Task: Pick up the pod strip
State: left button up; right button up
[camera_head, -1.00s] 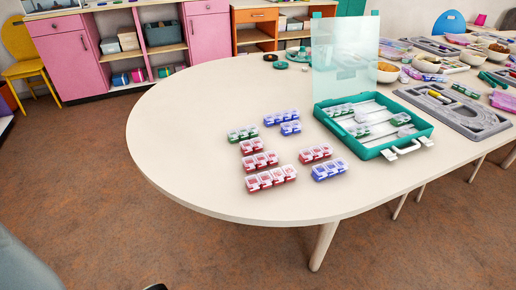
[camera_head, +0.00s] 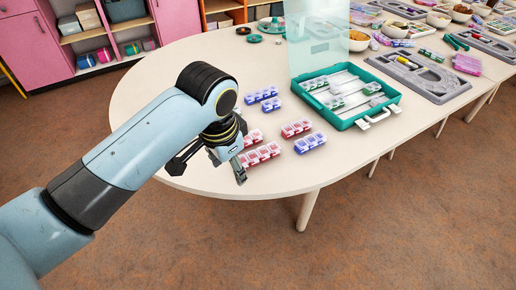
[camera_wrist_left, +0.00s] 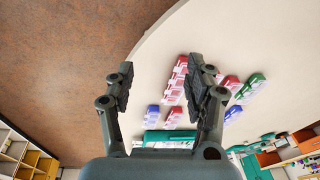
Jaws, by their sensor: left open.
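My left gripper (camera_head: 209,168) is open and empty over the table's near left edge, beside the small pod strips. In the left wrist view its open fingers (camera_wrist_left: 161,72) reach towards the table edge, and a long red strip (camera_wrist_left: 176,80) lies by the right finger. In the head view a red strip (camera_head: 261,155) lies just right of the gripper, with a partly hidden red one (camera_head: 252,138) behind. Another red strip (camera_head: 296,128), a blue strip (camera_head: 310,142) and two more blue strips (camera_head: 262,95) lie further off. The wrist view also shows green strips (camera_wrist_left: 250,86). My right gripper is not in view.
An open teal case (camera_head: 351,122) with a clear lid holds several strips in rows, right of the loose ones. A grey tray (camera_head: 420,78), bowls and other items stand further right. The table's front edge is close to the gripper.

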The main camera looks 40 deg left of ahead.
pick_arm(q)
jog(key=w, duration=0.7)
jog(key=r+m+g, duration=0.2)
send_over(267, 151)
jog(key=shift+h, duration=0.4)
notch_tip(267, 151, down, 5)
jog(key=shift+w+a+f+b, duration=0.1)
jog(key=shift+w+a+b, duration=0.05)
jog(key=shift+b, duration=0.15)
jog(key=f, duration=0.5)
jog(key=shift+s+f+b, duration=0.2)
jog(key=shift+b, duration=0.2)
jog(key=c, duration=1)
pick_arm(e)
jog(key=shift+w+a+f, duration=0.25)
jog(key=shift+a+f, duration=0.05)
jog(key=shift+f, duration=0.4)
pick_arm(q)
jog(key=shift+r, duration=0.1)
